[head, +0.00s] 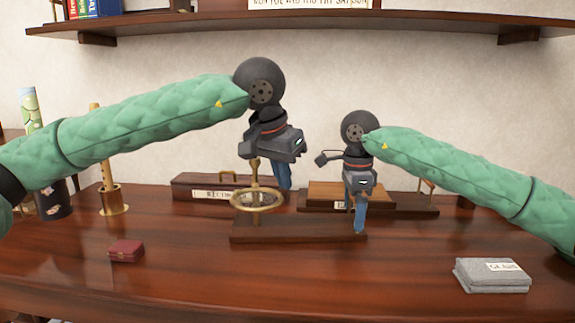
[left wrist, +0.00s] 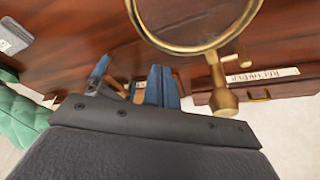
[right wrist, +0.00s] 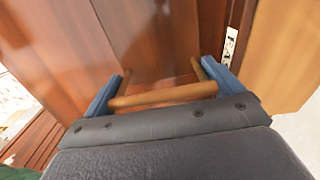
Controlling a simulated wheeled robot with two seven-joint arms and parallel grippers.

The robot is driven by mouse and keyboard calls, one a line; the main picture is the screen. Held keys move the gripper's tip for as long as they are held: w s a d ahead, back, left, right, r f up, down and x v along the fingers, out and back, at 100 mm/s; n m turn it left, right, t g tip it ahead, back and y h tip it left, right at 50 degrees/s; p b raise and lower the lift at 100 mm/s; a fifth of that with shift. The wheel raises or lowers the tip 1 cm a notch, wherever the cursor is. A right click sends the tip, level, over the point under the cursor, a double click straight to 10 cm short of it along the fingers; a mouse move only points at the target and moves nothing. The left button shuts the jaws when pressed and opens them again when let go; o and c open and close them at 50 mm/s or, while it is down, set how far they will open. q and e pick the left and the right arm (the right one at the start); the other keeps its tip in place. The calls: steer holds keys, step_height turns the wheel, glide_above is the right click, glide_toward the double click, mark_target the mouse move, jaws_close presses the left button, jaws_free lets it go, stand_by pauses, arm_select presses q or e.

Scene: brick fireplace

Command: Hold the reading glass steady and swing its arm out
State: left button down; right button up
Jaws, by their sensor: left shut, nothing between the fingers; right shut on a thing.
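The reading glass has a brass ring (head: 257,209) lying roughly flat above the left part of a long dark wooden base (head: 298,230). A brass post with a knob stands at the ring's far side. In the left wrist view, the ring (left wrist: 150,37) is close to my left gripper (left wrist: 160,72). That gripper (head: 284,180) is shut and empty, behind and right of the ring. The bar (right wrist: 165,96) shows in the right wrist view.
A box with a paper label (head: 185,187) and a wooden box (head: 335,192) stand behind. A shelf (head: 300,22) runs above.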

arm_select(q)
steer(key=shift+s+a, duration=0.4)
steer(key=shift+s, duration=0.3)
steer(key=shift+a, duration=0.1)
steer(key=shift+s+a, duration=0.4)
steer(key=shift+a, duration=0.1)
step_height(320, 180, up, 9)
steer(key=shift+w+d+r, duration=0.15)
steer(key=shift+w+d, duration=0.1)
steer(key=shift+w, duration=0.05)
stand_by(0.4)
